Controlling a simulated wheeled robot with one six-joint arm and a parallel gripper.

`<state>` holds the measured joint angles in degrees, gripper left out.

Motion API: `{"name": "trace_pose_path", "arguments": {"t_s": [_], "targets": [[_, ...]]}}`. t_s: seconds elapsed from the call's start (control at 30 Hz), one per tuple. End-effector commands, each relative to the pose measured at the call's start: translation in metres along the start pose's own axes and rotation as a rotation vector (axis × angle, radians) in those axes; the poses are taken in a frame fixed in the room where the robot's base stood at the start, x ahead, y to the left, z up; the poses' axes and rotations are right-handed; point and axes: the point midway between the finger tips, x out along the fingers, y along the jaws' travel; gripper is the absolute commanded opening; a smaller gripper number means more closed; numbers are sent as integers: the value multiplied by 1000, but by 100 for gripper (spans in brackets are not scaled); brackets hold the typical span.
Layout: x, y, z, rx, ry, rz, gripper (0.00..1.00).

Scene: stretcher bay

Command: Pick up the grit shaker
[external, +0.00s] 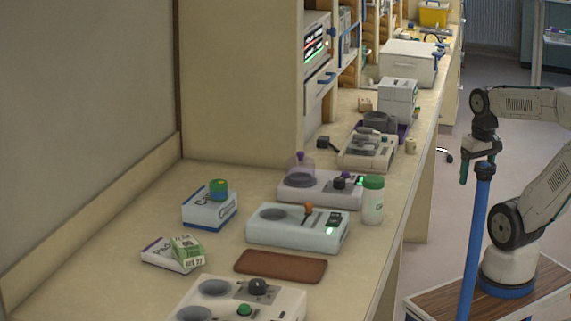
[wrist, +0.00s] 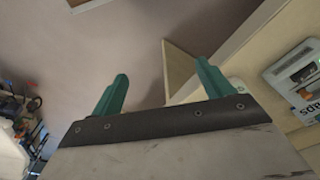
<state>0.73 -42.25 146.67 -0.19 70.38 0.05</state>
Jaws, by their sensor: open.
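A white bottle with a green cap (external: 373,200), which looks like the grit shaker, stands upright near the bench's front edge in the external view. It is right of the white devices. My gripper (external: 476,168) is off to the right of the bench, over the floor side, well apart from the bottle. In the wrist view my gripper (wrist: 162,74) shows two green fingers spread wide with nothing between them. I cannot clearly make out the bottle in the wrist view.
White devices with knobs (external: 298,227) stand left of the bottle. A brown pad (external: 280,266) lies in front. Small boxes (external: 209,209) are at the left. A blue pole (external: 477,240) rises below my gripper. The bench edge (wrist: 238,45) shows in the wrist view.

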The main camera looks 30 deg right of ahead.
Motion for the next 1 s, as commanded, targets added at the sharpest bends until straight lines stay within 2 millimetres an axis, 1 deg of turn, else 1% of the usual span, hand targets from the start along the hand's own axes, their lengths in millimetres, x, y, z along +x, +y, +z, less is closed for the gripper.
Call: {"name": "trace_pose_path", "arguments": {"t_s": [0.1, 0.17, 0.27, 0.37, 0.47, 0.57, 0.67, 0.8, 0.9, 1.0], "targets": [[16, 2, -7, 28, -88, -11, 79], [26, -3, -13, 60, -145, -48, 79], [43, -18, -24, 160, -250, -146, 79], [58, -37, -38, 302, -354, -258, 79], [72, -57, -57, 475, -459, -375, 79], [85, -77, -81, 679, -570, -494, 79], [97, -95, -112, 910, -684, -616, 79], [107, -112, -160, 1227, -829, -774, 79], [101, -118, -188, 1378, -886, -861, 79], [91, -122, -204, 1471, -919, -920, 79]]}}
